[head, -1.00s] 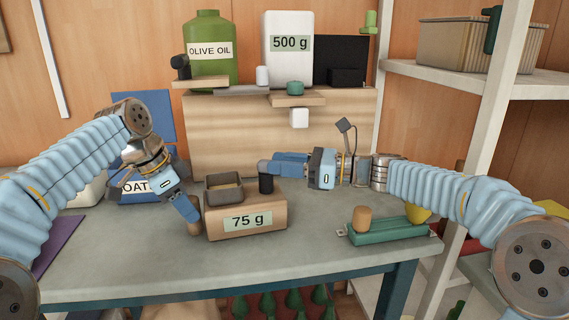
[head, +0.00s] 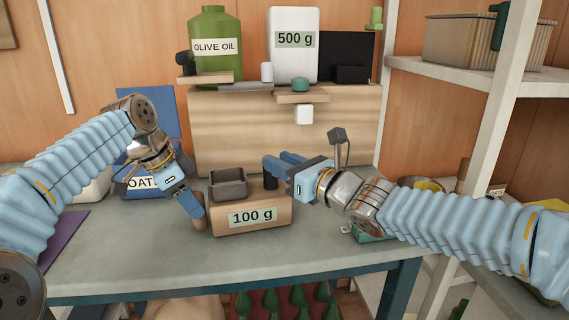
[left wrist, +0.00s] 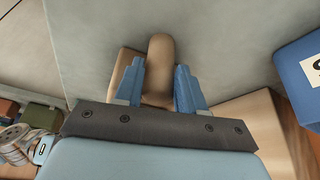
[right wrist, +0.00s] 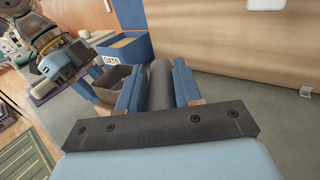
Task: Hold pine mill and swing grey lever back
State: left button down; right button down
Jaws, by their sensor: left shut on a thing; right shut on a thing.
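The pine mill (head: 252,217) is a light wooden block labelled "100 g" on the bench, with a square grey hopper (head: 229,184) on top. A short brown peg-like handle (left wrist: 160,55) is at its left end. My left gripper (head: 195,208) is shut on this handle, its fingers on both sides of it. The dark grey lever (right wrist: 161,85) stands upright at the mill's right rear. My right gripper (head: 274,168) is shut on the lever, which shows partly below the fingers in the head view. The lever's foot is mostly hidden.
A wooden backboard (head: 230,130) stands behind, with a ledge bearing a green olive oil bottle (head: 212,50) and a white "500 g" container (head: 293,50). A blue oats box (head: 135,187) is behind my left gripper. The bench front (head: 200,263) is clear.

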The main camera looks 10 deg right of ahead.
jog(key=shift+s, duration=0.1)
dwell(0.4)
jog(key=c, duration=0.8)
grip_release()
jog(key=shift+c, duration=0.2)
jog(key=v, duration=1.2)
jog(key=shift+a, duration=0.1)
